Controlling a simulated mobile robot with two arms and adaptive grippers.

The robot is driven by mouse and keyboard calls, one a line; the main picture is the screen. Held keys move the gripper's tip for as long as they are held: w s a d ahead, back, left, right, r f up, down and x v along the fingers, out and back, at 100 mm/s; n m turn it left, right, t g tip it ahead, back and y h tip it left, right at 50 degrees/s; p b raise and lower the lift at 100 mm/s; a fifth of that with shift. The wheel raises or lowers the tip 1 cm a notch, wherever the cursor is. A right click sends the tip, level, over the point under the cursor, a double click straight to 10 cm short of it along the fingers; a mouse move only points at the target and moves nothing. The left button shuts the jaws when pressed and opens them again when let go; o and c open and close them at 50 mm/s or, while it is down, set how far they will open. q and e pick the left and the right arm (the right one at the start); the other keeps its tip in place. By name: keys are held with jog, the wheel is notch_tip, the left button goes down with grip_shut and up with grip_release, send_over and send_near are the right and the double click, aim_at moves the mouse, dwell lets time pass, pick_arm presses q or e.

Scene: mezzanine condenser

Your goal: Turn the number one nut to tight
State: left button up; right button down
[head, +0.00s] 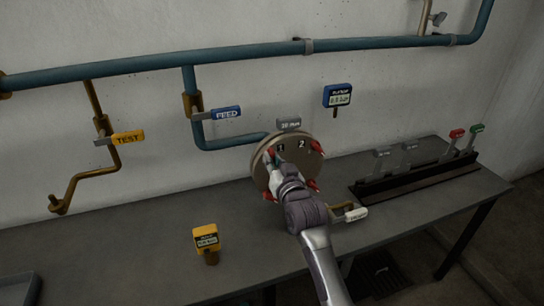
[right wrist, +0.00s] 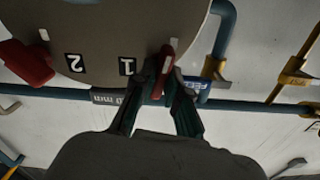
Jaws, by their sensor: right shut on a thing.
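A round beige flange cover (head: 259,178) stands above the bench at the end of the blue feed pipe, with several red nuts around its rim. Labels 1 (head: 281,148) and 2 (head: 303,144) are on its face. My right gripper (head: 274,160) reaches up to the upper left of the cover. In the right wrist view, which is upside down, its fingers are shut on the red number one nut (right wrist: 167,60) beside label 1 (right wrist: 127,66). Another red nut (right wrist: 28,64) sits beside label 2 (right wrist: 75,63). My left gripper is not in view.
A blue FEED handle (head: 225,113) and yellow TEST handle (head: 128,137) are on the wall pipes. A blue gauge (head: 337,95) hangs upper right. A yellow meter (head: 206,240) stands on the grey bench (head: 120,250).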

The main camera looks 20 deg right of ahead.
jog(key=shift+m+p, duration=0.65)
jog(key=shift+m, duration=1.05)
jog(key=shift+f, duration=0.1)
jog(key=c, duration=1.2)
grip_release()
jog(key=s, duration=1.2)
jog(key=shift+d, duration=0.25)
